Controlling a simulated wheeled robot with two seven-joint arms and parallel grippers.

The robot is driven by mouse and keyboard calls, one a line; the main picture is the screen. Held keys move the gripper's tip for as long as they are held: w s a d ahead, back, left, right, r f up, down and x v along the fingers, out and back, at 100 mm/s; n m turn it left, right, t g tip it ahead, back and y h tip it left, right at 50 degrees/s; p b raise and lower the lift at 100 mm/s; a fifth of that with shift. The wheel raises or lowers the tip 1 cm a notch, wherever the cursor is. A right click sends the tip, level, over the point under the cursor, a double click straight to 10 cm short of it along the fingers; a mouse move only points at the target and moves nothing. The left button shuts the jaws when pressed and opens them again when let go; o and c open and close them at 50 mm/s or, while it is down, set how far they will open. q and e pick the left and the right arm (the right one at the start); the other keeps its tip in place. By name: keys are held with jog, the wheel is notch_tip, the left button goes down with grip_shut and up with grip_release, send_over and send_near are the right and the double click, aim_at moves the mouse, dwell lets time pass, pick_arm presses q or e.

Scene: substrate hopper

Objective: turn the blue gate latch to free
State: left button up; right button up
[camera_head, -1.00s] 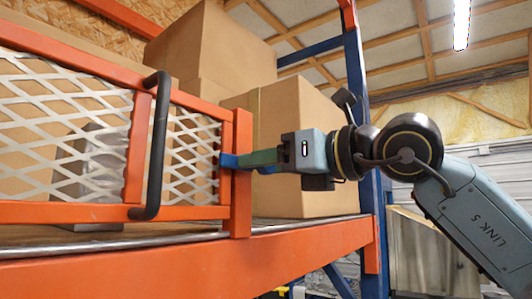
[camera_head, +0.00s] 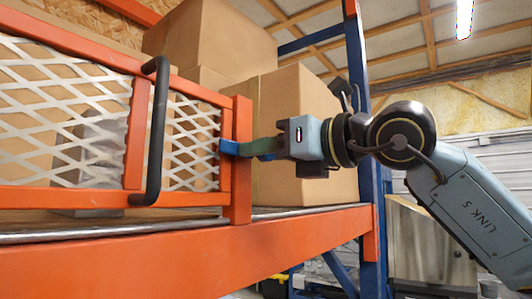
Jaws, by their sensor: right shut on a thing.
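The blue gate latch (camera_head: 231,147) sits on the orange post at the right end of the mesh gate (camera_head: 133,118). Only a short blue part of it shows, at the post's front. My left gripper is not in view.
Cardboard boxes (camera_head: 210,38) stand on the shelf behind the gate and behind my right gripper. An orange shelf beam (camera_head: 180,258) runs below. A blue rack upright (camera_head: 357,90) stands behind my right wrist. A grey object (camera_head: 102,150) lies behind the mesh.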

jog(key=m+b, duration=0.4)
jog(key=b, duration=0.1)
jog(key=shift+f, duration=0.15)
jog(key=m+b, duration=0.3)
jog(key=shift+m, duration=0.4)
jog(key=m+b, duration=0.3)
jog(key=m, duration=0.2)
jog(key=shift+s+b, duration=0.1)
jog(key=shift+b, duration=0.25)
jog(key=shift+r+m+b, duration=0.15)
jog(key=shift+m+b, duration=0.45)
jog(key=shift+m, duration=0.6)
jog(key=shift+r+m+b, duration=0.15)
jog(key=shift+m+b, duration=0.45)
jog(key=shift+m, duration=0.6)
jog(key=o, duration=0.9)
jog(key=shift+o, duration=0.2)
